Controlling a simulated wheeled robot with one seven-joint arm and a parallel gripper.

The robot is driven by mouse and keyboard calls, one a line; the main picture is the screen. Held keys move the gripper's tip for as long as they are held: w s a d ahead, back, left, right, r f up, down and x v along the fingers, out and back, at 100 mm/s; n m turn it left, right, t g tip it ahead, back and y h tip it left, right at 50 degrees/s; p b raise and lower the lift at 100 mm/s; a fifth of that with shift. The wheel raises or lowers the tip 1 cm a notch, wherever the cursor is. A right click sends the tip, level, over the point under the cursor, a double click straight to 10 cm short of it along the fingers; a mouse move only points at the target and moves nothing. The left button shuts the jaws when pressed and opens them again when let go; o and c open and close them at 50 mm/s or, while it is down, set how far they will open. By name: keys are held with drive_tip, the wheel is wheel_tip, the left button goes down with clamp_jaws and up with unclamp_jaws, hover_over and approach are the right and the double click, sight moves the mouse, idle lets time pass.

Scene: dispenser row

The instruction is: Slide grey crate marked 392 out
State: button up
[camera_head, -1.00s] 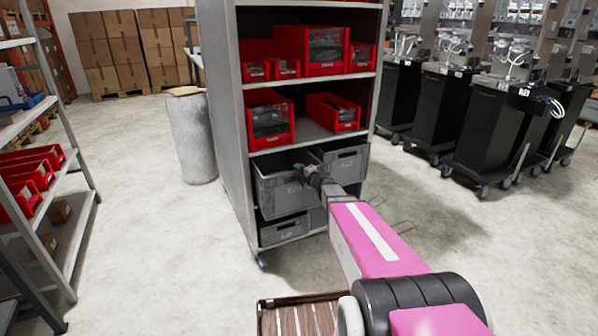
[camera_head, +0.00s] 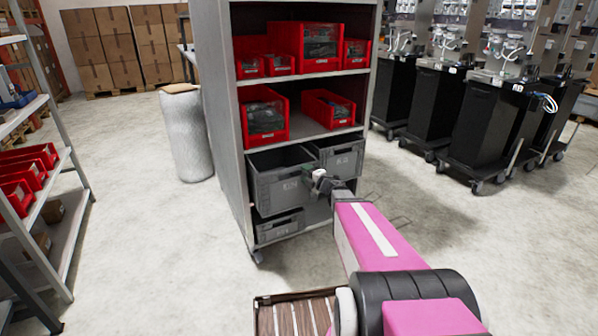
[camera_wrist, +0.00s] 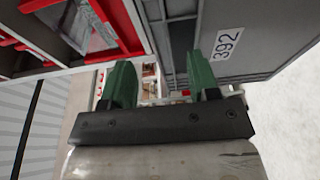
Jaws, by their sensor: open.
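The grey crate marked 392 (camera_head: 275,192) shows at the left of the lower shelf level in the head view, its front standing out past the shelf and its open top showing. Its label is readable in the wrist view, on the crate's front face (camera_wrist: 270,40). My gripper (camera_head: 317,176) is at the right part of this crate's front, near the upper rim. In the wrist view its green fingers (camera_wrist: 160,75) are apart with nothing held between them. The crate's rim line runs up between the fingers; I cannot tell whether they touch it.
Another grey crate (camera_head: 343,158) stands farther in at the right, and a lower grey crate (camera_head: 280,227) sits beneath. Red bins (camera_head: 263,112) fill the shelves above. Black carts (camera_head: 488,120) stand right, a metal rack (camera_head: 72,140) left. The floor before the shelf is open.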

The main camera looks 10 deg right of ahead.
drive_tip(key=v, duration=0.2)
drive_tip(key=shift+s+d, duration=0.2)
drive_tip(key=shift+s, duration=0.05)
